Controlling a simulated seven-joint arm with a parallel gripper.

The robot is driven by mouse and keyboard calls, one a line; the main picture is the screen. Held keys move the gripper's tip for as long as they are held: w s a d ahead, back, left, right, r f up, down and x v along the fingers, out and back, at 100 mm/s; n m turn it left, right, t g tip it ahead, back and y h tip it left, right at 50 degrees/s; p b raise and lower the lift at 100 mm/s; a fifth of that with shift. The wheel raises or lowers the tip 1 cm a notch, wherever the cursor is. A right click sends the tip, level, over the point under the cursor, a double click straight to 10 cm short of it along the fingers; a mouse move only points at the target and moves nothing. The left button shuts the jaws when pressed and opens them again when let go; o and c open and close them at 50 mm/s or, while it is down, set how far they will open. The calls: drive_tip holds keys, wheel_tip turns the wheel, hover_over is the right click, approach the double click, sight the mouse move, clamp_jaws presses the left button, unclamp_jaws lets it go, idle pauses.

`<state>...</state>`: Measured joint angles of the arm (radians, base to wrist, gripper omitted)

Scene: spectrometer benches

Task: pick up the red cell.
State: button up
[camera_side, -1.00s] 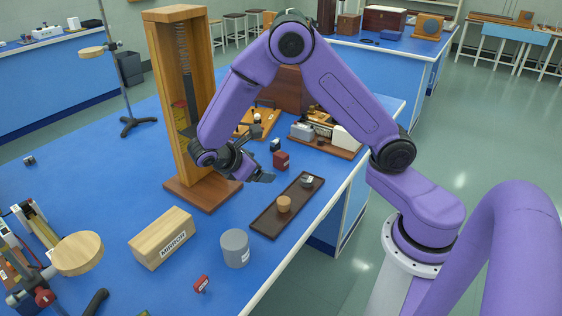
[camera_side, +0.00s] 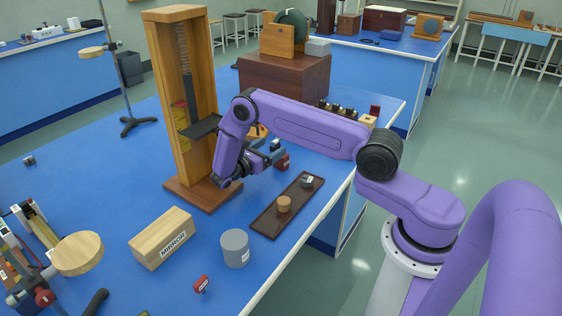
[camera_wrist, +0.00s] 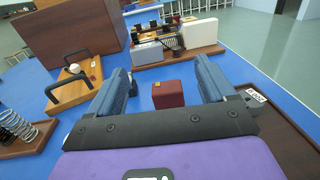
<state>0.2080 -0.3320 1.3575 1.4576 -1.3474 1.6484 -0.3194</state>
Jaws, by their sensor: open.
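The red cell looks like a small dark red block (camera_wrist: 168,95) standing on the blue bench. In the wrist view it lies between the two blue fingers of my gripper (camera_wrist: 162,72), a little nearer the right finger. The fingers are open, with nothing gripped. In the side view the red block (camera_side: 283,163) stands between the tall wooden stand and the dark tray. My gripper (camera_side: 267,157) is just left of it there, low over the bench. I cannot tell how far the fingers are above or around the block.
A dark tray (camera_side: 264,221) with a wooden disc (camera_side: 284,204) lies to the right. A tall wooden stand (camera_side: 160,110) rises close on the left. A grey cylinder (camera_side: 235,248) and MIRROR box (camera_side: 163,237) stand in front. An instrument on a wooden base (camera_wrist: 178,48) is beyond the block.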

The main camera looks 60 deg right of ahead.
sight(281, 161)
wheel_tip(281, 161, down, 6)
drive_tip(key=shift+f, duration=0.1)
drive_tip(key=shift+s+d, duration=0.25)
drive_tip(key=shift+d, duration=1.65)
drive_tip(key=shift+s+d, duration=0.2)
drive_tip(key=shift+d, duration=1.65)
drive_tip(key=c, duration=1.1)
drive_tip(key=shift+c, duration=0.2)
drive_tip(key=shift+r, duration=0.25)
